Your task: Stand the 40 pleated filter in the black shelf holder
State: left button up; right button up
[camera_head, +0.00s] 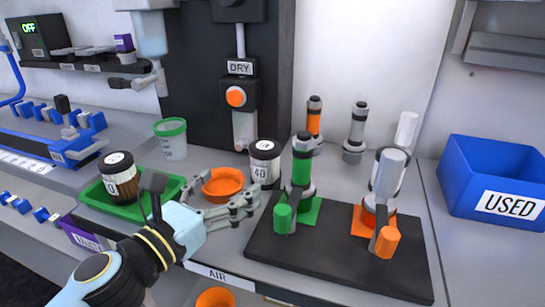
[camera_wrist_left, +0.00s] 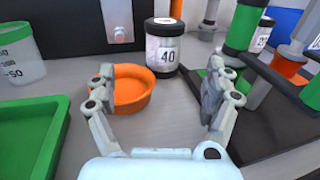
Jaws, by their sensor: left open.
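A white cylinder with a black cap and a "40" label (camera_head: 265,165) stands upright on the grey bench, behind and right of the orange bowl. In the left wrist view the 40 cylinder (camera_wrist_left: 164,50) is ahead, between my fingers in the picture. My left gripper (camera_head: 236,204) is open and empty, short of the cylinder and apart from it. Its two fingers also show wide apart in the left wrist view (camera_wrist_left: 160,85). A dark shelf (camera_head: 105,64) on the wall at the upper left carries small items; I cannot tell whether it is the holder. My right gripper is not in view.
An orange bowl (camera_head: 223,184) is beside my left fingers. A green tray (camera_head: 146,209) holds a dark-capped jar (camera_head: 119,176). A black base (camera_head: 335,255) with tall fittings is close right. A green-rimmed cup (camera_head: 172,140) and blue USED bin (camera_head: 492,187) also stand here.

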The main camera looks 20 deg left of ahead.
aim_at(256, 163)
pick_arm(q)
jog(key=x, duration=0.4)
jog(key=shift+w+d+r+p, duration=0.1)
jog(key=shift+w+d+p, duration=0.1)
jog(key=shift+w+p, duration=0.2)
jog(key=x, duration=0.4)
jog(key=shift+w+d+r+p, duration=0.15)
jog(key=shift+d+r+p, duration=0.05)
jog(key=shift+d+p, duration=0.2)
jog(key=shift+w+f, duration=0.1)
jog(key=shift+w, duration=0.25)
jog(key=shift+s, duration=0.1)
jog(key=shift+c, duration=0.3)
jog(key=c, duration=1.3)
jog(key=shift+o, duration=0.2)
